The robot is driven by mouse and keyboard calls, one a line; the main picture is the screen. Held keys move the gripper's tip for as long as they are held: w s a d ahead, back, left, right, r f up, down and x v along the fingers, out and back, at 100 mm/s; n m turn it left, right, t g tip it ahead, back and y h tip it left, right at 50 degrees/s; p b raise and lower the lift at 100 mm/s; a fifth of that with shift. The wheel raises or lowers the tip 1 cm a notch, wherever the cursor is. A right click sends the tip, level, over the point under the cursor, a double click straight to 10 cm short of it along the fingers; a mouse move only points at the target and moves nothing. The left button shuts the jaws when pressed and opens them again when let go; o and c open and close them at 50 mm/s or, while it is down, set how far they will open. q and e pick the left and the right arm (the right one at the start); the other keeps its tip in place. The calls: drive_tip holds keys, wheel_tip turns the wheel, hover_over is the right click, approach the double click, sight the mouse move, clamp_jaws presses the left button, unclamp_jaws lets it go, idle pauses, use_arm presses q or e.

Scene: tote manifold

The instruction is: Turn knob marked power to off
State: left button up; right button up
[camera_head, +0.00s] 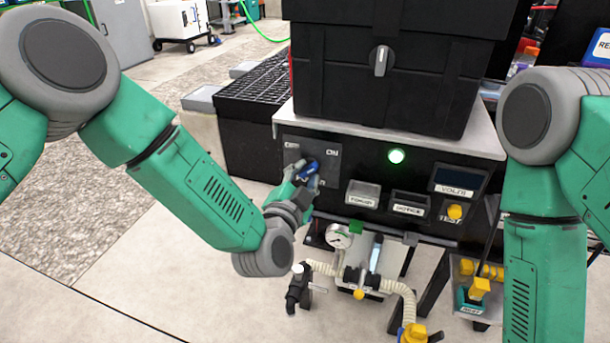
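The power knob (311,167) is a small blue shape on a dark panel (333,176) at the front of the black station. White lettering above it reads OFF on the left and ON on the right. My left gripper (304,174) is at the knob and covers part of it and the marking below. I cannot tell whether the fingers are closed on the knob or only around it. My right arm comes down the right side, and its gripper is out of the picture.
A green light (396,156) glows right of the panel. Farther right are two labelled boxes, a VOLTS display (459,182) and a yellow TEST button (455,212). A gauge (339,236), hoses and valves sit below. A black tote (390,80) stands on top. Open floor lies left.

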use_arm(q)
drive_tip(key=shift+d, duration=0.15)
clamp_jaws()
drive_tip(key=shift+n, duration=0.3)
drive_tip(key=n+p, duration=0.2)
drive_tip(key=n, duration=0.1)
drive_tip(key=shift+s, duration=0.1)
drive_tip(key=n+p, duration=0.2)
drive_tip(key=n, duration=0.4)
drive_tip(key=shift+f, duration=0.1)
drive_tip(key=n+p, duration=0.1)
drive_tip(key=n, duration=0.3)
drive_tip(key=shift+n+p, duration=0.4)
drive_tip(key=shift+n, duration=1.7)
drive_tip(key=shift+f, duration=0.1)
